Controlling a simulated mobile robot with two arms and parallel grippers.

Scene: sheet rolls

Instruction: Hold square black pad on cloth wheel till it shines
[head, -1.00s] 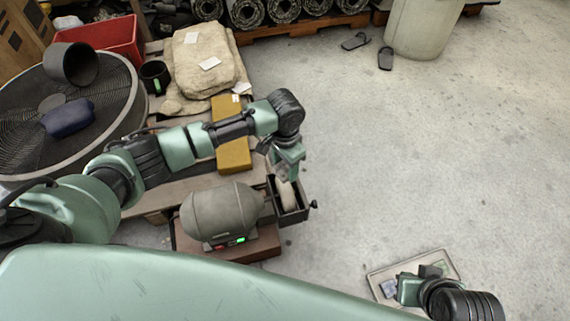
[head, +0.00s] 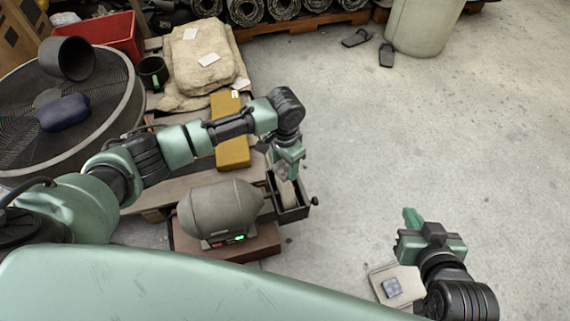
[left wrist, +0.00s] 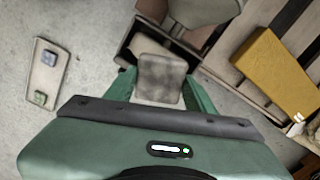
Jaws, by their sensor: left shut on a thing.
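My left gripper (head: 288,172) is at the cloth wheel (head: 286,193), the pale roll in the open-topped box beside the grey motor (head: 221,209). In the left wrist view a mottled dark grey square pad (left wrist: 161,76) shows between the green fingers of my left gripper (left wrist: 163,90). A pale surface shows just below it; I cannot tell how firmly the two touch. No clear shine shows on the pad's visible face. My right gripper (head: 425,232) is beside the pale tray (head: 409,274), and its jaw gap cannot be made out.
A yellow block (head: 232,150), folded cloth (head: 203,58) and dark mug (head: 154,74) are on the pallet. A large fan (head: 72,125) stands left. The floor to the right is mostly clear.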

